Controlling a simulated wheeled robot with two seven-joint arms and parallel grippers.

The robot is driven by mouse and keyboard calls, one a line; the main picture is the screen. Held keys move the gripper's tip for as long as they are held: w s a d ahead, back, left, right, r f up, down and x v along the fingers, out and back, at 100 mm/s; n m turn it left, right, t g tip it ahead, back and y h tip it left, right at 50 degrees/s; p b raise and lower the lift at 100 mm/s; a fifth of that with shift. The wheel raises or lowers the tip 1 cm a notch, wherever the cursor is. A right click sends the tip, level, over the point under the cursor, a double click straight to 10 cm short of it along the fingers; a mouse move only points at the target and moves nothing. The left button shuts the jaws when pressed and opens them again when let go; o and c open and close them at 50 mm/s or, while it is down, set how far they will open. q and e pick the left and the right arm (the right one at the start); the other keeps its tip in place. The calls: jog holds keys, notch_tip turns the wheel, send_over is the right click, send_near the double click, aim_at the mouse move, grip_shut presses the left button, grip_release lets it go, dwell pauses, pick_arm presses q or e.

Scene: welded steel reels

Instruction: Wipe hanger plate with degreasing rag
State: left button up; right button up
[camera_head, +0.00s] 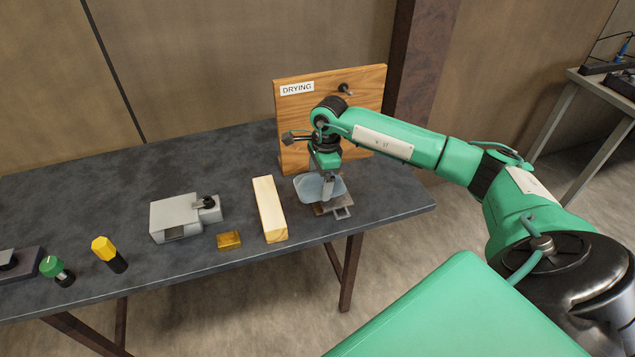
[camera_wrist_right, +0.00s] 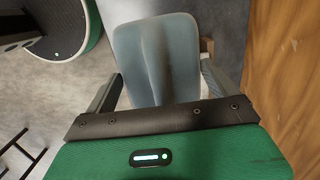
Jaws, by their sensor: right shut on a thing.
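The degreasing rag (camera_head: 312,188) is a pale blue-grey cloth held in my right gripper (camera_head: 328,190), low over the right part of the dark table. In the right wrist view the rag (camera_wrist_right: 157,60) is bunched between the two fingers and hides most of what is beyond it. The hanger plate (camera_head: 335,208) is a small brownish metal plate with a lighter loop at its front end. It lies on the table right under the rag and is partly covered. I cannot tell whether the rag touches it. My left gripper is out of view.
A wooden board marked DRYING (camera_head: 335,90) with a dark peg stands behind. Left of the rag are a pale wood bar (camera_head: 269,208), a brass block (camera_head: 229,240), a grey box (camera_head: 185,217), and yellow (camera_head: 104,250) and green-topped (camera_head: 52,268) items. The table's back left is clear.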

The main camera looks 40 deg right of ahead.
jog(key=shift+r+p, duration=0.45)
jog(key=shift+r, duration=0.95)
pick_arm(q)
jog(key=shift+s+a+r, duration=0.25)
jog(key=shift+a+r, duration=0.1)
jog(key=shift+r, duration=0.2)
pick_arm(e)
jog(key=shift+d+f, duration=0.1)
jog(key=shift+d, duration=0.05)
